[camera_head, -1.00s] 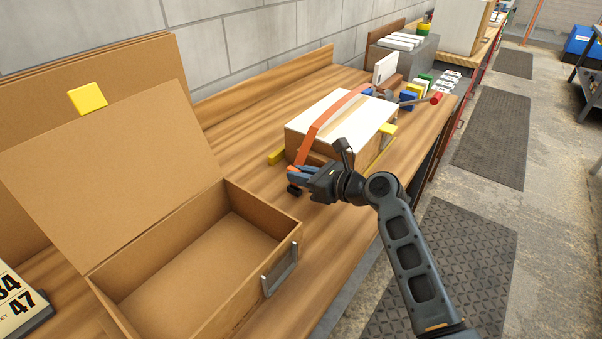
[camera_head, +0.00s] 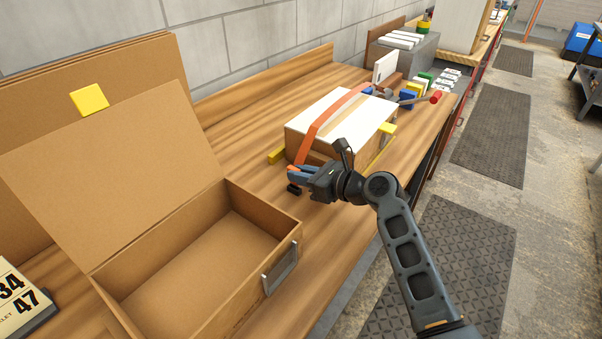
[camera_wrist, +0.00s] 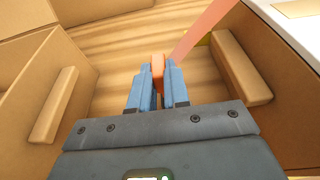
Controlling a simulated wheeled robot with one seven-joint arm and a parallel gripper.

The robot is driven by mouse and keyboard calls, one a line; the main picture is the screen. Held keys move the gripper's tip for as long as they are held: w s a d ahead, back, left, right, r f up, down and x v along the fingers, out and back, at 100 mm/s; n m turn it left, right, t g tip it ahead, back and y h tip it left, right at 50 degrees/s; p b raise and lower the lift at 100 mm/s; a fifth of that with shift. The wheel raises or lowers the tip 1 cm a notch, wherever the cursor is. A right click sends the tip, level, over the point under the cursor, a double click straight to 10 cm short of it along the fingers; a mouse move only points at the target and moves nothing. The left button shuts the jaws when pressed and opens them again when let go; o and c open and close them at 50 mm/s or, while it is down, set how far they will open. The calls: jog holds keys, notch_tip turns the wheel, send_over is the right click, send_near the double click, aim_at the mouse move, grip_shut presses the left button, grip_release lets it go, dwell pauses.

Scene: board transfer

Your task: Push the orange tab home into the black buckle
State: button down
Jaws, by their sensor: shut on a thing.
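My gripper (camera_head: 291,171) is at the near left corner of the strapped wooden box (camera_head: 345,118). Its blue fingers (camera_wrist: 157,88) are shut on the orange tab (camera_wrist: 157,66), which shows between the fingertips in the wrist view. The orange strap (camera_head: 328,117) runs over the box lid and down to my gripper; it also shows in the wrist view (camera_wrist: 198,28). A small black piece, apparently the buckle (camera_head: 293,189), shows just below my fingertips, close to the bench top. I cannot tell whether the tab touches it. I cannot make out the buckle in the wrist view.
An open, empty cardboard box (camera_head: 205,262) stands at left with its lid raised. A yellow block (camera_head: 276,155) lies by the wooden box. Blue, yellow and green blocks and a red-handled tool (camera_head: 422,98) lie beyond it. Bare wooden bench (camera_head: 335,235) lies in front of my gripper.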

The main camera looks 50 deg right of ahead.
jog(key=shift+f+b, duration=0.45)
jog(key=shift+f, duration=1)
jog(key=c, duration=1)
grip_release()
jog(key=shift+b+v, duration=0.4)
jog(key=shift+v, duration=3.55)
jog(key=shift+s+f, duration=0.1)
